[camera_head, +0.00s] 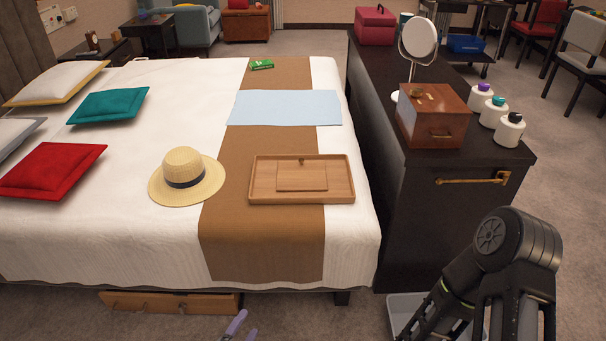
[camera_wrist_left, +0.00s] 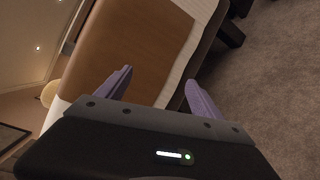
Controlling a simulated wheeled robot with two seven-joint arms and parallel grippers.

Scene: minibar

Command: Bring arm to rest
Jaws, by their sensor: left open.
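The purple fingertips of my left gripper (camera_head: 240,326) show at the bottom edge of the head view, low in front of the foot of the bed. In the left wrist view my left gripper (camera_wrist_left: 160,88) is open, with its two purple fingers apart and nothing between them. The brown runner (camera_wrist_left: 150,45) and white edge of the bed lie beyond the fingers there. My right arm's dark links fill the lower right of the head view. Its gripper is out of frame.
The bed (camera_head: 120,240) holds a straw hat (camera_head: 186,177) and a wooden tray (camera_head: 258,199). A wooden drawer (camera_head: 170,303) sits under it. A dark cabinet (camera_head: 440,215) stands to the right, with a grey bin (camera_head: 398,308) on the floor before it. Carpet is clear at front left.

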